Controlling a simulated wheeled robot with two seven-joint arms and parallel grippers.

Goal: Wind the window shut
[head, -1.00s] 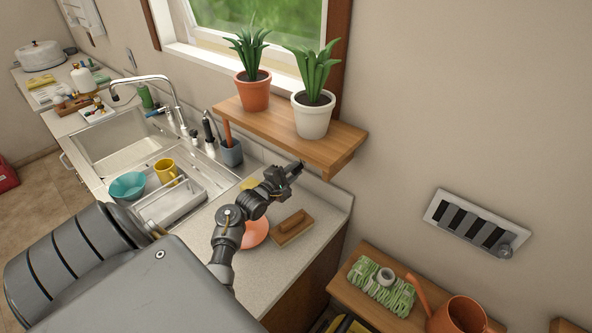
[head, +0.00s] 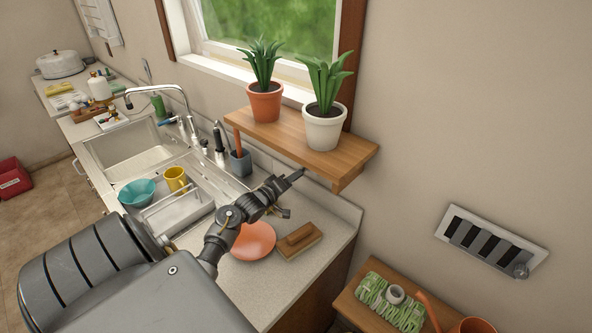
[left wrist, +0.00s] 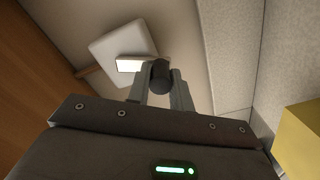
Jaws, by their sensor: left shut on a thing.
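The window (head: 290,28) is at the top of the head view, with green outside. I cannot tell whether its sash is fully shut. My left gripper (head: 298,174) is low beside the wooden shelf (head: 340,163), near the wall. In the left wrist view, the gripper (left wrist: 160,88) is shut on a dark round knob (left wrist: 160,72) between its fingertips. A pale plate (left wrist: 123,42) with a bright rectangular part lies behind the knob, against the wall. The knob's link to the window is hidden. My right gripper is not in view.
Two potted plants, one in an orange pot (head: 264,104) and one in a white pot (head: 323,130), stand on the shelf above my gripper. An orange plate (head: 254,242) and a wooden block (head: 300,243) lie on the counter below. A yellow block (left wrist: 300,140) is close in the left wrist view.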

